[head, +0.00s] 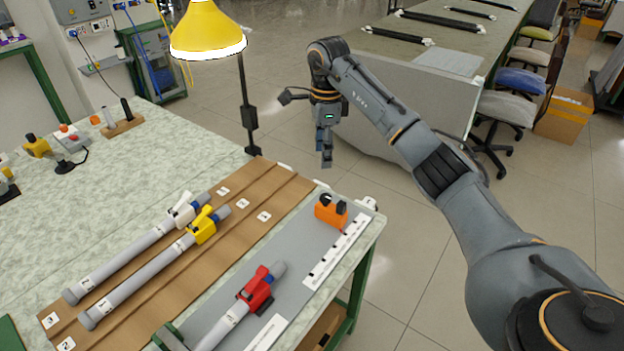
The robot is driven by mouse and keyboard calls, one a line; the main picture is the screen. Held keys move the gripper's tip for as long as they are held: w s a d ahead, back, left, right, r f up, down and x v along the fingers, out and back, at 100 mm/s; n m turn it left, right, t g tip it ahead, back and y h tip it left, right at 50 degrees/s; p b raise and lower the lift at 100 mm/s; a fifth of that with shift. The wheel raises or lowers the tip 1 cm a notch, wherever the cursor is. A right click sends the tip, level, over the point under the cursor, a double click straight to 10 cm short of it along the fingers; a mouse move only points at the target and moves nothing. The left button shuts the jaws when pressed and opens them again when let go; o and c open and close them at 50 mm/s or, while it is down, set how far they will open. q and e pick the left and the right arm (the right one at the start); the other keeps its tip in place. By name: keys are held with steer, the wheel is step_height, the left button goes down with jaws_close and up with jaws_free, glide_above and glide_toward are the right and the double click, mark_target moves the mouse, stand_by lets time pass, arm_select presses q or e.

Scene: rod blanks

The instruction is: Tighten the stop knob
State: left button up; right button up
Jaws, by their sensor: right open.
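An orange stop block (327,212) sits at the far right end of the grey measuring board (262,250), beside a white scale strip (337,250). My left gripper is not in view.
A grey rod with a red clamp (257,288) lies on the board. Two grey rods with white (183,212) and yellow (203,227) clamps lie on a brown rack to the left. A yellow lamp (208,32) stands behind. The floor right of the bench is clear.

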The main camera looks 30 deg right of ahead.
glide_toward(326, 196)
steer(key=shift+s+a+f+p, duration=0.15)
steer(key=shift+s+f+p, duration=0.15)
steer(key=shift+p, duration=0.1)
steer(key=f, duration=0.3)
steer(key=shift+w+f, duration=0.25)
steer(key=shift+f, duration=0.1)
step_height(326, 196, down, 2)
steer(key=shift+f+p, duration=0.25)
steer(key=shift+p, duration=0.1)
steer(key=shift+s+f, duration=0.1)
steer(key=shift+f, duration=0.75)
steer(key=shift+c, duration=0.2)
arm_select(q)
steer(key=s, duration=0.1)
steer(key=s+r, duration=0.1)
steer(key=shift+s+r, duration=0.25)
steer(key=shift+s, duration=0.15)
arm_select(e)
jaws_close()
